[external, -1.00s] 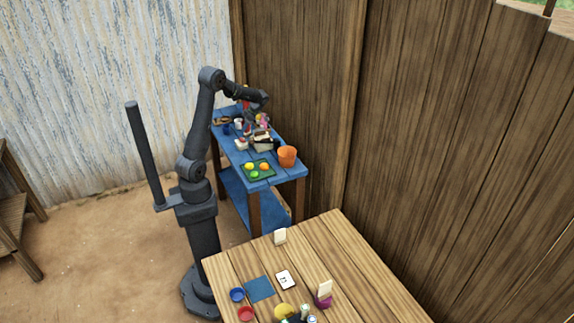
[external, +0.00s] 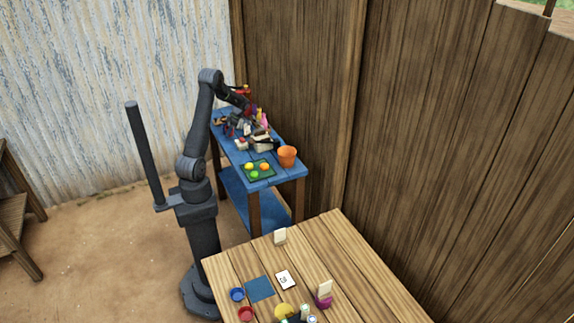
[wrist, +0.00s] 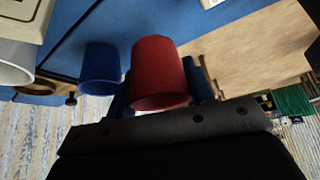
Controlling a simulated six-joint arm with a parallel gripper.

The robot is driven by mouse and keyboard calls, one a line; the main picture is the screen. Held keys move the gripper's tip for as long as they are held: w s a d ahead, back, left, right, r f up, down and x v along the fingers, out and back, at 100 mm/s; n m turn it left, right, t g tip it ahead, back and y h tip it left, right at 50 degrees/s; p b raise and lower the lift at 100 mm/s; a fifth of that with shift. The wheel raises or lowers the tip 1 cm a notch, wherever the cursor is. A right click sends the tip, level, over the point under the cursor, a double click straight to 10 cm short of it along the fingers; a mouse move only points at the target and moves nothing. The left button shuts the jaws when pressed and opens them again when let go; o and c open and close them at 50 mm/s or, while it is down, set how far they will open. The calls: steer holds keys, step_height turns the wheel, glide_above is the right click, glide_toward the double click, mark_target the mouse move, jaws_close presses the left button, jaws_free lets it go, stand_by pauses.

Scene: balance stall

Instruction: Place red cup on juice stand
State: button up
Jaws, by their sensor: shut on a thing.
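The red cup (wrist: 158,72) is between the two fingers of my gripper (wrist: 163,92) in the wrist view. My gripper is shut on it. The cup appears tilted in that view. In the external view my gripper (external: 234,127) is over the far part of the blue stall table (external: 283,173), and the red cup cannot be made out there. I cannot tell for sure which item is the juice stand.
A blue cup (wrist: 100,68) is close to the red cup's left in the wrist view. A white cup (wrist: 14,62) is farther left. An orange bucket (external: 287,156) and a green tray (external: 246,173) with colourful round items are on the blue table's near part.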

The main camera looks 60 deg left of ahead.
steer(key=shift+f, duration=1.8)
steer(key=shift+f, duration=0.1)
steer(key=o, duration=1)
steer(key=shift+c, duration=0.2)
steer(key=v, duration=1.2)
